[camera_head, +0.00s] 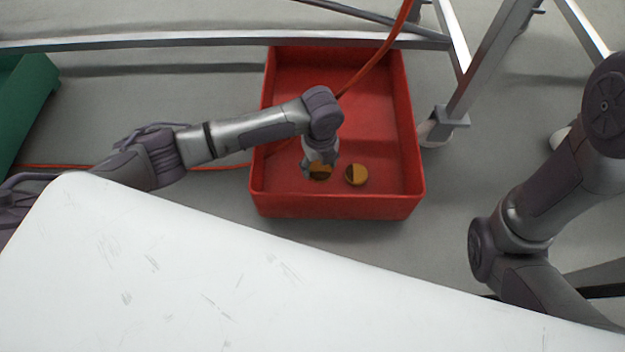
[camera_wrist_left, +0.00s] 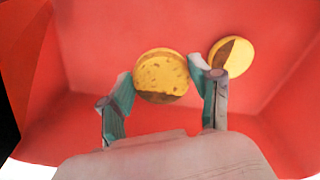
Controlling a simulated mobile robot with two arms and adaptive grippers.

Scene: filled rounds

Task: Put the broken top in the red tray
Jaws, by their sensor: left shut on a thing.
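My left gripper (camera_head: 319,168) reaches down into the red tray (camera_head: 412,165) and is shut on a filled round (camera_head: 320,174). In the left wrist view, this held round (camera_wrist_left: 160,72) sits between the fingertips, with a speckled yellow top and a brown patch along its near edge. A second round (camera_head: 357,174) lies in the tray just right of the gripper. It also shows in the left wrist view (camera_wrist_left: 238,58), yellow with a dark brown part where its top is broken away. I cannot tell whether the held round touches the tray floor. My right gripper is out of view.
A white worktop (camera_head: 150,270) fills the front. A green container (camera_head: 30,95) stands at the far left. Metal frame legs (camera_head: 485,75) stand right of the tray, and an orange cable (camera_head: 378,60) crosses over it. The tray's back part is empty.

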